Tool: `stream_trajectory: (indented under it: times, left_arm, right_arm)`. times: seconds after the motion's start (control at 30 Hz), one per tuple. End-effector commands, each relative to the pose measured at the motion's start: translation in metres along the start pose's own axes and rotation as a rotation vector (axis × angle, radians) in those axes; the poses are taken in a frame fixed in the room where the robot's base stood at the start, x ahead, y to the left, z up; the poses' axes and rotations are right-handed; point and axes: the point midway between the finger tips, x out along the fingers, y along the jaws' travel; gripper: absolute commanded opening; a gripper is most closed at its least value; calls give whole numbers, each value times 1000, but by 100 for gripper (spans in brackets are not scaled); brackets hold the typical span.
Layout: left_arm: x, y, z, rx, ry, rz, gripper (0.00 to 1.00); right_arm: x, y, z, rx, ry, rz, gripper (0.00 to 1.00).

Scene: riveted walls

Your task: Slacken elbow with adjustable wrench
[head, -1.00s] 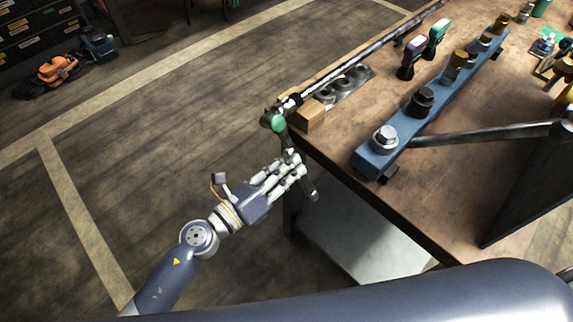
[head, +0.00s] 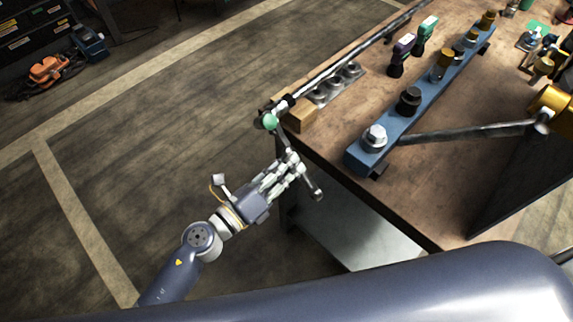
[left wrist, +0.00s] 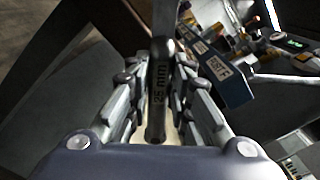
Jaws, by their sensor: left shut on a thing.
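My left gripper (head: 282,175) is shut on the dark handle of a wrench (head: 312,187) just off the near left corner of the workbench. The handle slants from upper left to lower right through the fingers. Its upper end lies by a round green part (head: 270,121) at the end of a long metal bar (head: 345,62). I cannot tell whether they touch. In the left wrist view the handle (left wrist: 158,95) runs between the fingers and is marked "25 mm". I cannot pick out the elbow with certainty. My right gripper is not in view.
The wooden workbench (head: 335,145) carries a blue bar (head: 425,112) with several bolts, a wooden block (head: 300,112), and purple (head: 400,55) and green (head: 425,35) handled tools. A grey rod (head: 465,133) leads to a brass-coloured part (head: 555,108).

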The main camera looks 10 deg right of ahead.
Motion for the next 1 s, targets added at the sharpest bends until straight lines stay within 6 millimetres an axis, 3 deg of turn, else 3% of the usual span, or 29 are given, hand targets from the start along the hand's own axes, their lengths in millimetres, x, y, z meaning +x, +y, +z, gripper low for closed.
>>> stream_trajectory:
  times: [0.17,1.0]
  left_arm:
    - [1,-10,4,-50,-3,-4,0]
    - [1,-1,-4,4,-2,-3,0]
  right_arm:
    - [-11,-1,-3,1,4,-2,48]
    - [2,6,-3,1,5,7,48]
